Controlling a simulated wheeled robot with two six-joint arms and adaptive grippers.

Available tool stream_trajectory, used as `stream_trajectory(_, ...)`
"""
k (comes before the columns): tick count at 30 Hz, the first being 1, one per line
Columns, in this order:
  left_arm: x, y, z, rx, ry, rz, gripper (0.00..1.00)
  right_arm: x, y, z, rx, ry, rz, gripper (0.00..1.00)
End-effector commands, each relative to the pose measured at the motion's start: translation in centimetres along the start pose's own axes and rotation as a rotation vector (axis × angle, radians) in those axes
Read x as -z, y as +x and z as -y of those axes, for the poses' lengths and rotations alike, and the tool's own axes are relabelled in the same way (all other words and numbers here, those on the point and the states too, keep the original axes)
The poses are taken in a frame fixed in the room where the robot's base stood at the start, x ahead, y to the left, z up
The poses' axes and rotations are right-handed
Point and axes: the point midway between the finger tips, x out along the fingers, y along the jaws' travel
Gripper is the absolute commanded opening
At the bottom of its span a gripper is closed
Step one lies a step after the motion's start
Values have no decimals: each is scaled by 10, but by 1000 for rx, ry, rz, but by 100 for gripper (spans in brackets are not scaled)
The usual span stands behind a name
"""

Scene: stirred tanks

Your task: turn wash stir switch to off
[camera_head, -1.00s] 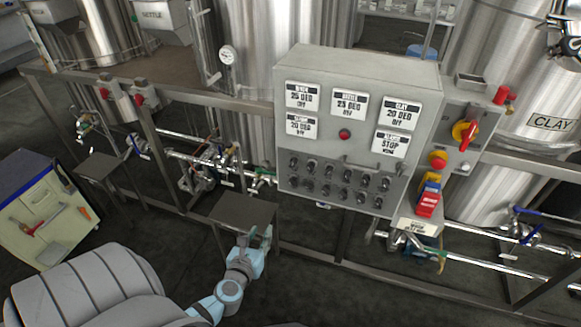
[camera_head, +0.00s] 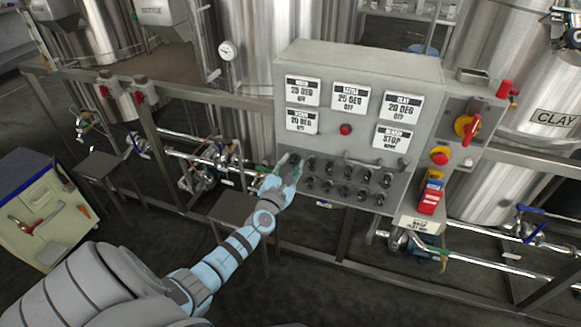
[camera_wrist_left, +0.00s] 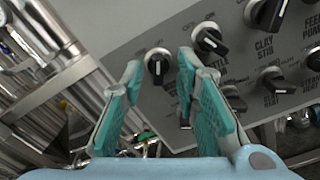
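The grey control panel (camera_head: 352,135) carries rows of black rotary switches on its lower face. My left gripper (camera_head: 286,166) is at the left end of those rows, covering part of them in the head view. In the left wrist view my left gripper (camera_wrist_left: 160,72) has its teal fingers apart with nothing held. A black switch with a white pointer line (camera_wrist_left: 158,66) shows between the fingertips, a little beyond them. Its label is hidden or unreadable; its place left of the kettle and "CLAY STIR" switches (camera_wrist_left: 275,80) suggests the wash one. My right gripper is in neither view.
A red lamp (camera_head: 345,130) and several readout plates sit above the switches. A red emergency button (camera_head: 440,156) and a red-yellow rotary switch (camera_head: 467,127) are to the right. Pipes and frame rails (camera_head: 185,140) run left of the panel. A small dark table (camera_head: 237,207) stands below.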

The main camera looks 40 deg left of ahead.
Motion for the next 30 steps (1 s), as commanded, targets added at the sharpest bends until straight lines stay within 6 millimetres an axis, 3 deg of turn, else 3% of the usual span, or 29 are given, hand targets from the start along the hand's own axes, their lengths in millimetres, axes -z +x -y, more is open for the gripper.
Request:
stream_trajectory(4,-1,0,0,0,0,0,28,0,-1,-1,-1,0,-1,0)
stream_trajectory(10,-1,0,0,0,0,0,0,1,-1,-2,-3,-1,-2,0)
stream_trajectory(22,0,0,0,0,-26,1,0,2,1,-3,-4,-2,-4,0)
stream_trajectory(30,0,0,0,0,-156,1,0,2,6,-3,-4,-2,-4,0)
